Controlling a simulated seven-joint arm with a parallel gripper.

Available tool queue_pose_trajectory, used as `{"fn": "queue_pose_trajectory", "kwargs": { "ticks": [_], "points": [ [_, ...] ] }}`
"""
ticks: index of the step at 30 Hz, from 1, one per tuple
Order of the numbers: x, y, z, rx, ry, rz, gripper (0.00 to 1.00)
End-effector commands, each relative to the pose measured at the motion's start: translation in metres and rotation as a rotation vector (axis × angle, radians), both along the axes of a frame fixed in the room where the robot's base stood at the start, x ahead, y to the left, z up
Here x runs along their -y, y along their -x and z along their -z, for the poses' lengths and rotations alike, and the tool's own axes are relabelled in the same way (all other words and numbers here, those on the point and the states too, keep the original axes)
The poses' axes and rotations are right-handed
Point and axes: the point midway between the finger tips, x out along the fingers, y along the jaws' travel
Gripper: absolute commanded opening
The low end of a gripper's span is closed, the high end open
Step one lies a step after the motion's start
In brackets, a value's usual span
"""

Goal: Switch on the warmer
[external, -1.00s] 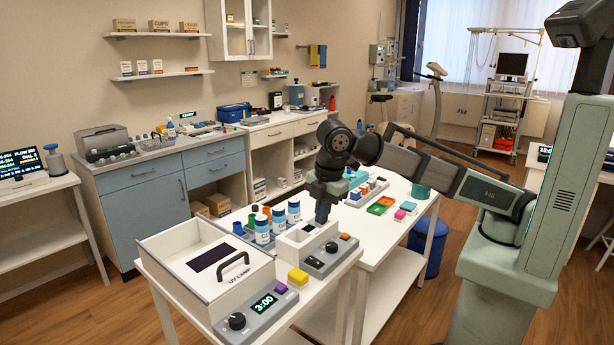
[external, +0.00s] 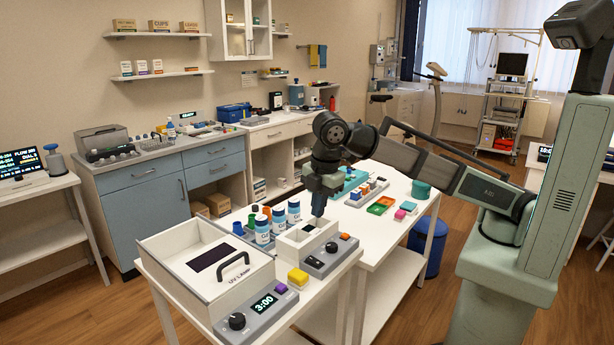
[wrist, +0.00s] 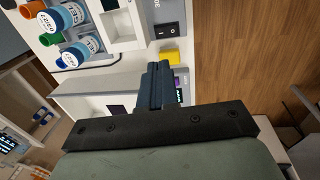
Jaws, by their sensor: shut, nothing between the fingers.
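The likely warmer (external: 300,241) is a white box with an open well, on the near white table. Its sloping grey front panel (external: 316,265) carries a dark knob and an orange button. In the wrist view its panel shows a black rocker switch (wrist: 168,30), whose on or off position I cannot tell. My gripper (external: 318,212) is shut and empty, pointing down above the back of the box. In the wrist view the closed fingers (wrist: 156,72) lie below the switch in the picture, apart from it.
A white UV lamp box (external: 170,262) with a handle and a timer panel (external: 250,312) reading 3:00 stands left of the warmer. A yellow block (external: 298,278) sits between them. Several blue-and-white bottles (external: 278,219) stand close behind. Coloured trays (external: 380,205) lie on the farther table.

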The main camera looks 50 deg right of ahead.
Motion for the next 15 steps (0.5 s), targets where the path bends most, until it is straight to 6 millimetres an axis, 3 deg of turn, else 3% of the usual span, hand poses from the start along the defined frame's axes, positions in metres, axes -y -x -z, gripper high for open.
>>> {"fn": "queue_pose_trajectory", "kwargs": {
  "ticks": [8,15],
  "points": [
    [0.001,-0.002,0.017,-0.001,0.002,0.000,0.00],
    [0.001,-0.006,0.054,-0.001,0.002,0.000,0.00]
  ]
}}
